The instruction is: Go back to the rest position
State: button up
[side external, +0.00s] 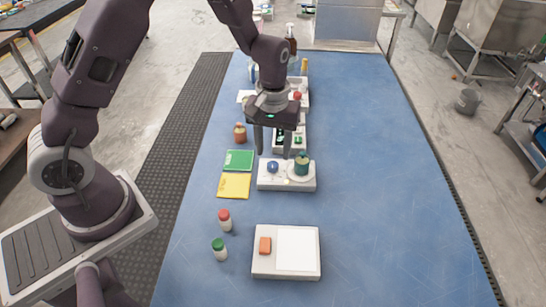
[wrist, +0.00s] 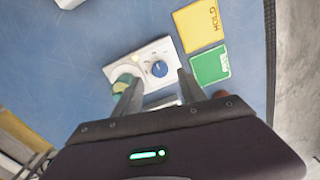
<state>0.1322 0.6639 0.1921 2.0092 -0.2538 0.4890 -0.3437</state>
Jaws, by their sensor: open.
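My gripper (side external: 273,152) is open and empty, pointing down above the back edge of a white base (side external: 287,184). The base carries a blue knob (side external: 272,167) at left and a dark green round container (side external: 302,165) at right. In the wrist view the open fingers (wrist: 157,84) reach towards this base (wrist: 148,52), with the blue knob (wrist: 160,69) between them and the green container (wrist: 124,83) near the left finger. The fingers seem apart from both. Part of the container is hidden behind the left finger.
A green card (side external: 239,160) and a yellow card (side external: 233,186) lie left of the base. Red-capped (side external: 224,220) and green-capped (side external: 219,250) bottles stand in front, beside a white tray (side external: 286,272) with an orange block (side external: 265,246). More items crowd behind my gripper. The blue table's right side is clear.

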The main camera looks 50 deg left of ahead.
jog(key=shift+r, duration=1.6)
jog(key=s+d+r+m+t+h, duration=0.1)
jog(key=s+r+m, duration=0.1)
jog(key=s+r, duration=0.45)
jog(key=s+r+m+t, duration=0.1)
jog(key=s+r+t, duration=0.15)
jog(key=r, duration=0.75)
jog(key=s+r+m+t+y, duration=0.1)
jog(key=s+r+m+t, duration=0.1)
jog(key=s, duration=1.1)
jog(key=shift+s+a+r+m, duration=0.4)
jog(key=shift+r+m, duration=0.2)
jog(key=shift+m, duration=0.3)
